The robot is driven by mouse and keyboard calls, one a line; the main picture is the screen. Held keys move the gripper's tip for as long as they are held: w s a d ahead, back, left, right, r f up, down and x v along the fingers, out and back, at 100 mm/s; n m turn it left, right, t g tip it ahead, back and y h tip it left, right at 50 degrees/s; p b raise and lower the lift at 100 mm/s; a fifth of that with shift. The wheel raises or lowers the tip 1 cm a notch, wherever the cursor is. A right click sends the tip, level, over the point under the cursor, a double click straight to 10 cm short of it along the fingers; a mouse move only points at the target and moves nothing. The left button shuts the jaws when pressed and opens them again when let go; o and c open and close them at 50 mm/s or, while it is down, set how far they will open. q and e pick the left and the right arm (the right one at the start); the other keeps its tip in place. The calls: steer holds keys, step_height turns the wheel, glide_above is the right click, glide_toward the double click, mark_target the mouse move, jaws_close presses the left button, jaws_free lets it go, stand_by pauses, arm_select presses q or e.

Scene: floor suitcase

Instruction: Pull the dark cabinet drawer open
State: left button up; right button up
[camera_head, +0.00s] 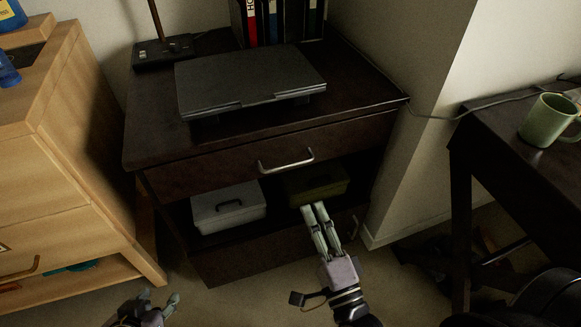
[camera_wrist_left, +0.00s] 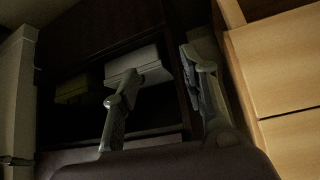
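The dark cabinet (camera_head: 220,285) stands in the middle of the head view. Its upper drawer (camera_head: 215,172) has a metal bar handle (camera_head: 286,161) and looks closed or nearly so. A lower drawer (camera_head: 240,262) has a handle (camera_head: 351,228) at right, partly hidden by my right gripper. My right gripper (camera_head: 314,207) is in front of the open shelf, below the upper handle and apart from it. Its fingers are together with nothing visible between them. My left gripper (camera_head: 159,298) is low at left, open and empty; its spread fingers also show in the left wrist view (camera_wrist_left: 160,64).
The shelf holds a white box (camera_head: 228,205) and an olive box (camera_head: 318,183). A closed laptop (camera_head: 250,78), binders (camera_head: 280,20) and a lamp base (camera_head: 165,52) are on top. A wooden cabinet (camera_head: 50,180) stands left; a dark desk (camera_head: 530,190) with a green mug (camera_head: 548,120) stands right.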

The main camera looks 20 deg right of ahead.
mark_target(292, 164)
arm_select(q)
steer(key=shift+w+d+r+t+h+b, duration=0.15)
steer(key=shift+w+d+r+t+b, duration=0.1)
steer(key=shift+w+r+t, duration=0.35)
steer(key=shift+w+d+r+t+h+b, duration=0.1)
steer(key=shift+w+d+r+t, duration=0.3)
steer(key=shift+w, duration=0.4)
steer(key=shift+w+d+r+t+h+b, duration=0.2)
steer(key=shift+w+r+t, duration=0.2)
steer(key=shift+w+r, duration=0.25)
arm_select(e)
steer(key=shift+w+a+r, duration=0.1)
steer(key=shift+w+r, duration=0.35)
steer(key=shift+w, duration=1.75)
steer(key=shift+w+a+r, duration=0.1)
steer(key=shift+w+r, duration=0.3)
steer(key=shift+w, duration=1.85)
steer(key=shift+w+a+r, duration=0.1)
steer(key=shift+w+r, duration=0.35)
steer(key=shift+w, duration=1.75)
steer(key=shift+c, duration=0.2)
jaws_close()
